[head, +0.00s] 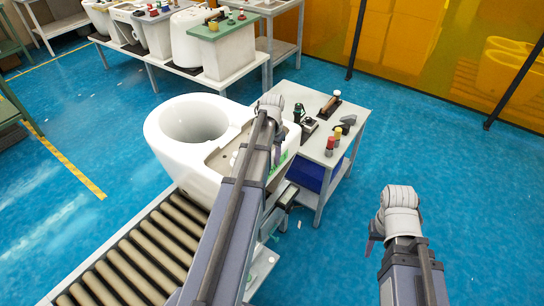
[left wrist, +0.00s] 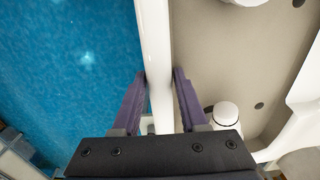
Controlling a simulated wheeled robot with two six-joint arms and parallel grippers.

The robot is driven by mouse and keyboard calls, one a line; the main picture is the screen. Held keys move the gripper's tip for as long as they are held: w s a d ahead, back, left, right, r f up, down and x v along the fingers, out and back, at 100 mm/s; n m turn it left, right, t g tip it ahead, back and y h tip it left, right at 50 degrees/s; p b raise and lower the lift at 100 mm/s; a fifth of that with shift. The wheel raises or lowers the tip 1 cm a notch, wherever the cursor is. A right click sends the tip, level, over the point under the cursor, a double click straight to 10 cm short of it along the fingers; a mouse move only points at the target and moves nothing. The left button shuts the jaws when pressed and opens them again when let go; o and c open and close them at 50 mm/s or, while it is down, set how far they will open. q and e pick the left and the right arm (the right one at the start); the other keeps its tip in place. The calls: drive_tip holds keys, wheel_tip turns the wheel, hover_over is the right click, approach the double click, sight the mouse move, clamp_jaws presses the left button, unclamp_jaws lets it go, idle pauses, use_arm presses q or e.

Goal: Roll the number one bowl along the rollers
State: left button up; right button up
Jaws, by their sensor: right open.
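The white toilet bowl (head: 172,150) sits upright at the far end of the roller conveyor (head: 140,262), its round opening toward the left and its flat recessed back part toward the right. No number can be read on it. My left gripper (head: 277,150) is at the bowl's right edge, partly hidden by its own wrist. In the left wrist view its two purple fingers (left wrist: 161,75) lie on both sides of the bowl's white rim wall (left wrist: 154,40), seeming to touch it. My right gripper (head: 394,232) is open and empty over the blue floor, apart from the bowl.
A grey side table (head: 318,148) with hand tools and red and yellow knobs stands right of the bowl, a blue bin (head: 308,175) under it. A long bench (head: 250,70) with more toilet parts stands behind.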

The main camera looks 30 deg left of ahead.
use_arm(q)
clamp_jaws()
idle(1.0)
